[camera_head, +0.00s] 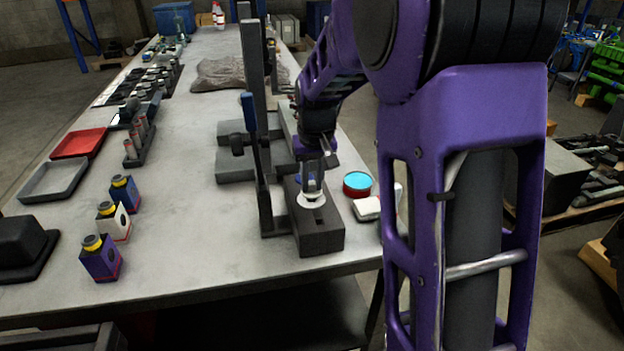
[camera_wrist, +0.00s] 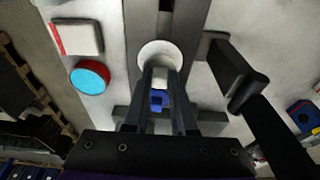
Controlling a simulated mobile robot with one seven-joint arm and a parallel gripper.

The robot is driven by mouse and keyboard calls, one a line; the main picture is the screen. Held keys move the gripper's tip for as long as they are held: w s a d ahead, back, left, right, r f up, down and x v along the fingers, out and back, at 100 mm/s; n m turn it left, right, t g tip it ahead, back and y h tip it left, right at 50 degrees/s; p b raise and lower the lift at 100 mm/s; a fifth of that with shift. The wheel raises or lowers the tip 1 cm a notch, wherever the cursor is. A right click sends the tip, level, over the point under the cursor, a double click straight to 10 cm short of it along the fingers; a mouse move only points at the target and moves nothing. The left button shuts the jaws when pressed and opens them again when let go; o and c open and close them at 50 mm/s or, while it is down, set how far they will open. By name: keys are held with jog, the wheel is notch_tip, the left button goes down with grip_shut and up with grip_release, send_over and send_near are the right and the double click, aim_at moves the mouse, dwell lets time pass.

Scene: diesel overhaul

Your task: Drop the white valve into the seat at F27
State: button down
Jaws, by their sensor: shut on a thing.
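The white valve, with a round pale disc head, shows in the head view (camera_head: 311,201) below my gripper (camera_head: 312,182), and in the wrist view (camera_wrist: 158,50) at the fingertips. My gripper (camera_wrist: 160,75) is shut on it, with the fingers close together. The valve is over the long dark block (camera_head: 322,238), which runs beneath it in the wrist view (camera_wrist: 148,15). I cannot tell whether the valve touches the block. A small blue part (camera_wrist: 158,98) shows between the fingers. No F27 label is readable, and the seat is not distinguishable.
A dark upright frame (camera_head: 261,140) stands close left of my gripper. A red tin with a cyan top (camera_head: 357,184) and a white block (camera_head: 367,209) lie to the right. Several small bottles (camera_head: 113,221), a red tray (camera_head: 78,143) and a grey tray (camera_head: 54,181) are at left.

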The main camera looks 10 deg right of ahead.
jog(key=shift+f, duration=0.2)
dwell(0.3)
jog(key=shift+f+b, duration=0.35)
jog(key=shift+f, duration=0.05)
jog(key=shift+f, duration=0.25)
dwell(0.4)
jog(key=shift+c, duration=1.3)
grip_release()
jog(key=shift+r, duration=0.1)
jog(key=shift+r+p, duration=2)
jog(key=shift+r, duration=0.65)
jog(key=shift+r+p, duration=0.4)
jog(key=shift+r, duration=0.9)
